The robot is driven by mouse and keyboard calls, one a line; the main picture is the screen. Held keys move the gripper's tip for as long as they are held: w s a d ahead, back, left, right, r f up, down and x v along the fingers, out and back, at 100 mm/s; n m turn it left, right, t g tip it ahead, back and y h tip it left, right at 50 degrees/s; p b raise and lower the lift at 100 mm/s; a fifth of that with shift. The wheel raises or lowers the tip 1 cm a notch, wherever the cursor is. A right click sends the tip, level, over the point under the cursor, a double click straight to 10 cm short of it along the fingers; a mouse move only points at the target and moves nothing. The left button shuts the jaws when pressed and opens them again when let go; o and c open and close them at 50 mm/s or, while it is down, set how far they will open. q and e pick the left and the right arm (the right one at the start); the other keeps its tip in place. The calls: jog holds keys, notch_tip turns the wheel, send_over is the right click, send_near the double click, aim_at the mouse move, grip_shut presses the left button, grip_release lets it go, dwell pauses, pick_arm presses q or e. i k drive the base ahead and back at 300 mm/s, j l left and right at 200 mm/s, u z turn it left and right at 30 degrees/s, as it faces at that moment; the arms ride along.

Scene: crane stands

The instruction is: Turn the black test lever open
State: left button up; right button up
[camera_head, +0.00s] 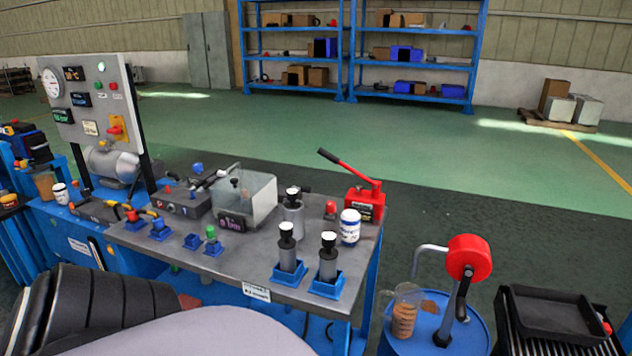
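I cannot single out the black test lever with certainty. A small lever with a dark tip (209,180) lies over the dark valve block (182,203) on the grey bench, left of the clear box (246,197). A short dark handle also shows beside the black-capped metal cylinder (293,212). Another dark handle (463,297) hangs below the red round hand pump on the blue drum. Whether any of these is open or shut is too small to tell. Neither of my grippers shows in the view.
The grey bench top (245,262) carries two black-capped cylinders in blue holders at its front, a white bottle (350,227) and a red hand pump (365,203). A gauge panel (90,95) stands behind left. Green floor lies open behind the bench.

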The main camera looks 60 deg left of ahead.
aim_at(306, 188)
jog(key=k+j+z, duration=0.15)
jog(key=j, duration=0.2)
jog(key=k+j+z, duration=0.2)
jog(key=j, duration=0.15)
jog(key=k+j, duration=0.1)
jog(key=j, duration=0.25)
jog(key=k+j+z, duration=0.1)
jog(key=j, duration=0.3)
